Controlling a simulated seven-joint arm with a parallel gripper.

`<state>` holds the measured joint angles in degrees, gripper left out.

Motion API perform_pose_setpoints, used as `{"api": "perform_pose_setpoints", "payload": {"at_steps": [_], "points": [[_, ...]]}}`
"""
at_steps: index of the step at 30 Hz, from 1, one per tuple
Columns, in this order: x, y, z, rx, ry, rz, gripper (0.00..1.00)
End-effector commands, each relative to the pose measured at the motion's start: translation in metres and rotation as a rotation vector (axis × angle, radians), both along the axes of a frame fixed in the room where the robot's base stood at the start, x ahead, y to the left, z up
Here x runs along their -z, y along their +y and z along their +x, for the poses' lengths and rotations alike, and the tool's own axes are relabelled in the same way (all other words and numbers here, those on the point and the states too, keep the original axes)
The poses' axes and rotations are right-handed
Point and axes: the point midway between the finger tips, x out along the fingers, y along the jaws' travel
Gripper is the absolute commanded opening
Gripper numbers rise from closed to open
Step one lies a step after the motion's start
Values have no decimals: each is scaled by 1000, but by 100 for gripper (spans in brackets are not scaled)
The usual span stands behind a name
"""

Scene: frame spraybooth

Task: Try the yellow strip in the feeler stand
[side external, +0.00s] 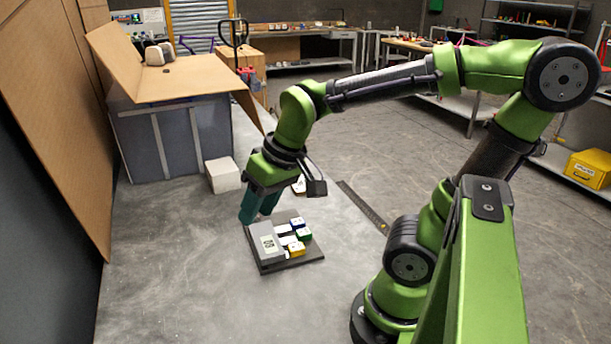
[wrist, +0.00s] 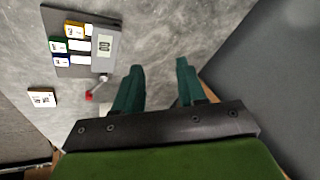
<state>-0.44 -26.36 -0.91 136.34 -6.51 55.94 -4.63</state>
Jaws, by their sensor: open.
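The yellow strip (side external: 296,249) is a small yellow-and-white piece at the near edge of a dark board (side external: 312,256). It also shows in the wrist view (wrist: 73,31), at the top of a row with a green piece (wrist: 57,44) and a blue one (wrist: 61,61). A grey block with a pale label (side external: 265,243), perhaps the feeler stand, is on the same board beside them; it also shows in the wrist view (wrist: 107,53). My gripper (side external: 258,215) is open and empty, above and behind the grey block.
A red-tipped rod (wrist: 90,97) is near the grey block. A small marked white piece (wrist: 42,97) lies apart from the board. A white cube (side external: 223,175), a large grey box (side external: 160,140) and a long flat bar (side external: 362,206) stand around. The grey surface left of the board is clear.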

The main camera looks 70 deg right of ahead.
Motion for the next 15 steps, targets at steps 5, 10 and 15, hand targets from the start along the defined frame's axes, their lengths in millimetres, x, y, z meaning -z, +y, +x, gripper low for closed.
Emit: {"api": "perform_pose_setpoints", "payload": {"at_steps": [5, 10, 15], "points": [[30, -27, 26, -281, 267, -193, 40], [51, -62, 46, -637, 534, -344, 40], [42, -84, 52, -900, 673, -410, 40]]}}
